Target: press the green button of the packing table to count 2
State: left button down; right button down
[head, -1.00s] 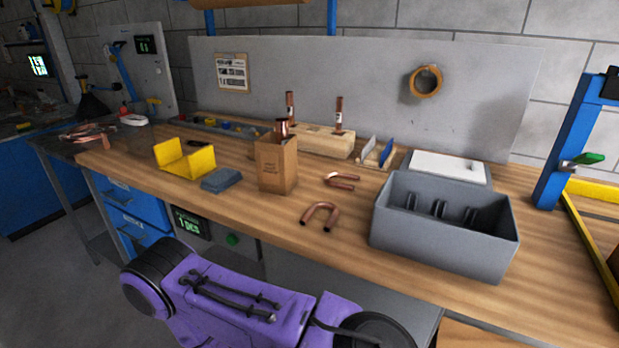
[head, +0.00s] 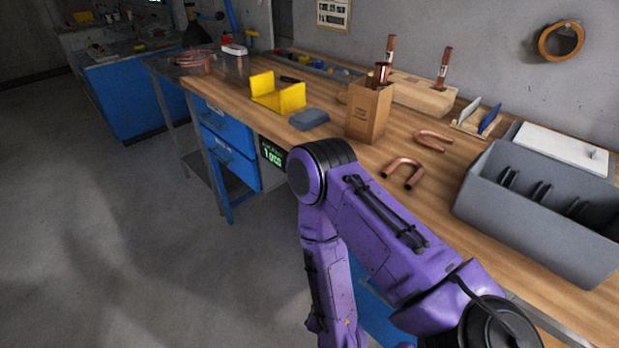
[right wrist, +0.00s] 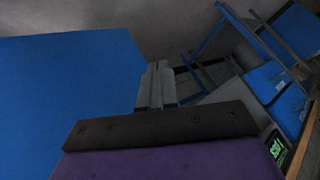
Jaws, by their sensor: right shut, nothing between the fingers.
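The packing table (head: 437,193) has a counter panel under its front edge. Its display (head: 271,154) shows green digits that read 1 pcs. The display also shows small at the lower right of the right wrist view (right wrist: 277,147). The green button is hidden behind my purple right arm in the head view, and I cannot make it out in the right wrist view. My right gripper (right wrist: 157,84) shows in the right wrist view, shut and empty, apart from the display. It is out of sight in the head view. My left gripper is in neither view.
Blue drawers (head: 228,148) sit left of the display. A large blue surface (right wrist: 65,90) fills the left of the right wrist view. A cardboard box (head: 369,111), copper bends (head: 403,172) and a grey bin (head: 538,222) stand on the tabletop. Open floor lies at left.

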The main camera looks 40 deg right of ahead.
jog(key=w+r+m+t+h, duration=0.3)
jog(key=w+r+m, duration=0.6)
jog(key=r+m, duration=0.2)
jog(key=w+r+m+t+h+p, duration=0.1)
jog(key=w+r+m+t+h, duration=0.2)
jog(key=w+r+m, duration=0.6)
notch_tip(320, 180, up, 5)
jog(key=shift+a+r+m+h, duration=0.15)
jog(key=shift+a+m+h, duration=0.25)
jog(key=shift+m+h, duration=0.55)
jog(key=d+p, duration=0.3)
jog(key=d, duration=0.5)
jog(key=shift+w+d, duration=0.3)
jog(key=shift+d, duration=0.1)
jog(key=shift+d, duration=0.15)
jog(key=shift+d, duration=0.3)
